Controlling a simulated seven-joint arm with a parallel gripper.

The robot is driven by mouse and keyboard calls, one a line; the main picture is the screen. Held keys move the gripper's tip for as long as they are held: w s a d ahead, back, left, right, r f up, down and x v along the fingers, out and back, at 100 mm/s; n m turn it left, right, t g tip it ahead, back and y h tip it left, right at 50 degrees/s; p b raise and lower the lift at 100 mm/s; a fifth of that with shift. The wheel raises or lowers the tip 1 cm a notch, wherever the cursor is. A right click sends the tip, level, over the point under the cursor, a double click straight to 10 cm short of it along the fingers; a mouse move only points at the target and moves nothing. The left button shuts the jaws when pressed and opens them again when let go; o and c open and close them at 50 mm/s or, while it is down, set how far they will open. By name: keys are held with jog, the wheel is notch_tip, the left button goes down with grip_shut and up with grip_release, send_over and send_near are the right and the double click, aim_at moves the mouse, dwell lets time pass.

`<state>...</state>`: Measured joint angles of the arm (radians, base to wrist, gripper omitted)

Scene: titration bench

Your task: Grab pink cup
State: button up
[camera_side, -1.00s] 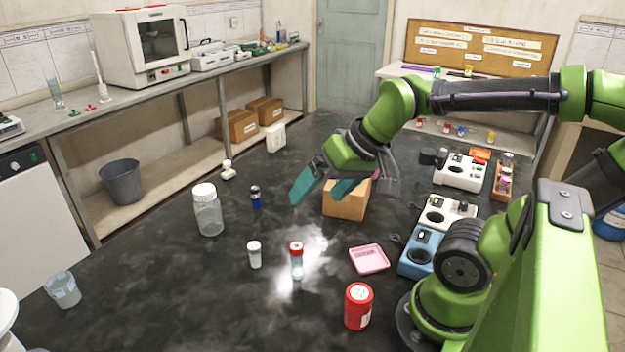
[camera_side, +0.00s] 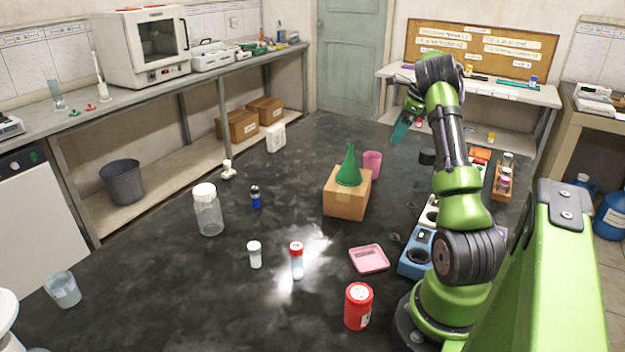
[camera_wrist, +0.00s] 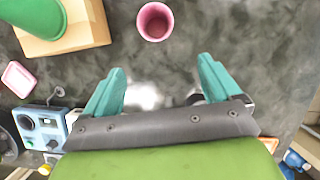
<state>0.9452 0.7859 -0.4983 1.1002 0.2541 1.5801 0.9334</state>
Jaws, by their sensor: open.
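The pink cup (camera_side: 372,164) stands upright on the dark bench, just behind and right of a cardboard box. In the wrist view the pink cup (camera_wrist: 155,21) is seen from above, its mouth open, near the top middle. My gripper (camera_side: 401,131) is raised above the bench, to the right of the cup and farther back in the side view. In the wrist view my gripper (camera_wrist: 160,80) has its two teal fingers wide apart with nothing between them. The cup lies beyond the fingertips, apart from them.
The cardboard box (camera_side: 345,201) carries a green cone (camera_side: 348,170) close beside the cup. A pink tray (camera_side: 369,259), a red jar (camera_side: 358,306) and a blue device (camera_side: 417,257) stand nearer. A clear jar (camera_side: 208,213) is at left. Bench behind the cup is clear.

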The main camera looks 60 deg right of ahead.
jog(key=w+r+m, duration=0.1)
send_near(370, 164)
jog(key=shift+t, duration=0.3)
jog(key=d+f, duration=0.1)
jog(key=f, duration=0.1)
jog(key=w+f, duration=0.1)
jog(key=f, duration=0.1)
jog(key=w+d+f, duration=0.1)
jog(key=f, duration=0.1)
jog(key=shift+d, duration=0.3)
jog(key=shift+x, duration=2.85)
jog(key=shift+w+r, duration=0.1)
jog(key=c, duration=1)
